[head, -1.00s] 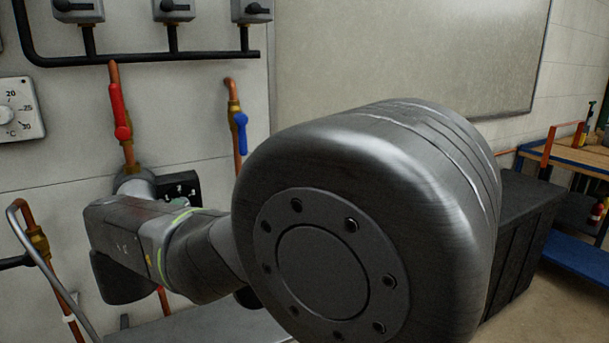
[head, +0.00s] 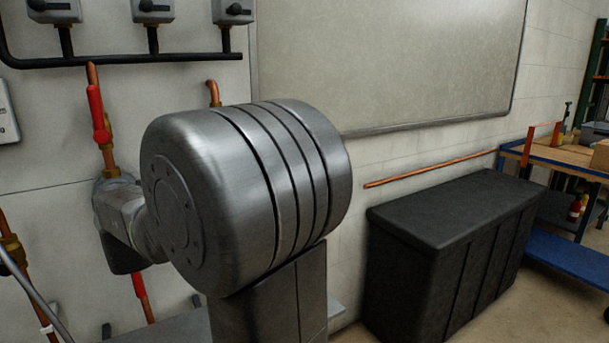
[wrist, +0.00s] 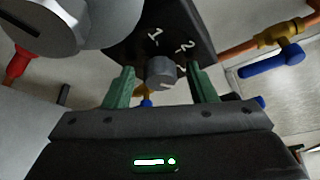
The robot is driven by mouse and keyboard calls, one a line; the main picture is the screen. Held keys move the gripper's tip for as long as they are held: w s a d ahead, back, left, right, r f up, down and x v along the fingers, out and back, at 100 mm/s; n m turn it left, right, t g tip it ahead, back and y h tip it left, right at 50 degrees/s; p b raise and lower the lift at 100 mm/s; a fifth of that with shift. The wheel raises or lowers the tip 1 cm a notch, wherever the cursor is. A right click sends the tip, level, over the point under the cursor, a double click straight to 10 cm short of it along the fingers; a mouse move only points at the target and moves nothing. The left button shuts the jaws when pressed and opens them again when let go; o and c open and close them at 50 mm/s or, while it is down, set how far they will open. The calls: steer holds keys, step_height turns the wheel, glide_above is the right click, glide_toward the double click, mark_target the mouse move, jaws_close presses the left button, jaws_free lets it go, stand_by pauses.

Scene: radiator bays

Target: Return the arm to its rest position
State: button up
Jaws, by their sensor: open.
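My arm fills the middle of the head view, with a large grey joint in front, and it hides my gripper there. In the wrist view my gripper (wrist: 161,88) shows two green fingers, spread apart and open. A round grey knob (wrist: 161,72) on a black panel (wrist: 160,35) marked 1 and 2 appears between the fingers. I cannot tell how far it is from the fingertips, and no grip on it shows.
A red lever (head: 98,115) on a copper pipe is left of my arm. The wrist view shows a blue lever (wrist: 272,65) at right. A black chest (head: 450,245) and a workbench (head: 560,155) stand right, with bare floor in front.

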steer(key=shift+s, duration=0.15)
steer(key=p+v, duration=0.2)
steer(key=v, duration=1.1)
steer(key=w+a+f+n+t+y+b, duration=0.1)
steer(key=w+n+t+y+b, duration=0.1)
steer(key=w+n+b, duration=0.4)
steer(key=w+a+f+n+t+y+b, duration=0.1)
steer(key=w+n+y+b, duration=0.3)
steer(key=n, duration=1.3)
steer(key=w+f+t+b, duration=0.1)
steer(key=w+b, duration=0.2)
steer(key=shift+f+t, duration=0.25)
steer(key=shift+t, duration=0.15)
